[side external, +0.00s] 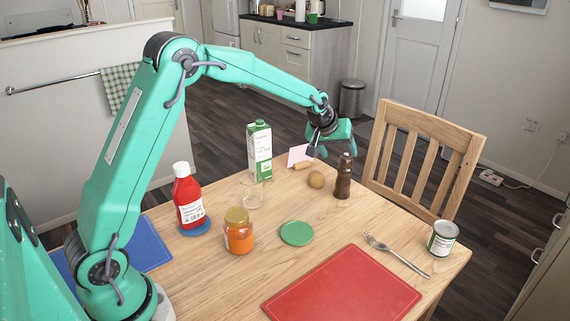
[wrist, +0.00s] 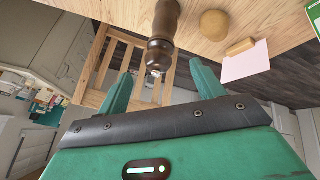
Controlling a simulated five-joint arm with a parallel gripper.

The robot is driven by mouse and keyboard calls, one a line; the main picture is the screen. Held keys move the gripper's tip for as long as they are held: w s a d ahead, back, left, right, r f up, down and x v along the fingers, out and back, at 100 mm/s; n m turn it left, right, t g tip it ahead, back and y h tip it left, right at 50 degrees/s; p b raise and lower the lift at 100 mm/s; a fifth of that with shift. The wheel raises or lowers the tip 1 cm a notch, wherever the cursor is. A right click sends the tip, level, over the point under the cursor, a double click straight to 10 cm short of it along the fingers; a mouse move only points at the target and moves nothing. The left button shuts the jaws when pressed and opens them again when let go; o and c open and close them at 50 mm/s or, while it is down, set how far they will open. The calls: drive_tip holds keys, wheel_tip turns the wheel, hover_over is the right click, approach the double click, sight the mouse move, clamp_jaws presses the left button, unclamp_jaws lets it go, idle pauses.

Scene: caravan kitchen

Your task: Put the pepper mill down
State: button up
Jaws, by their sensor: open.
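The dark brown pepper mill (side external: 343,180) stands upright on the wooden table (side external: 330,228), near its far edge by the chair.
A green-white carton (side external: 259,152) stands farther left. A wooden chair (side external: 420,150) is behind. The table right of the mill is clear up to a fork (side external: 395,255).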

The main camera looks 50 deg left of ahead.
drive_tip(key=shift+v, duration=2.6)
drive_tip(key=s+d+r+m, duration=0.15)
drive_tip(key=s+r, duration=0.25)
drive_tip(key=s, duration=0.5)
drive_tip(key=s+d+r+m, duration=0.15)
drive_tip(key=s+r, duration=0.25)
drive_tip(key=s, duration=0.6)
drive_tip(key=s+f+m, duration=0.2)
drive_tip(key=s+m, duration=0.1)
drive_tip(key=s, duration=1.4)
drive_tip(key=shift+d+f+m+g, duration=0.3)
drive_tip(key=shift+d+f+g, duration=0.05)
drive_tip(key=shift+g, duration=0.05)
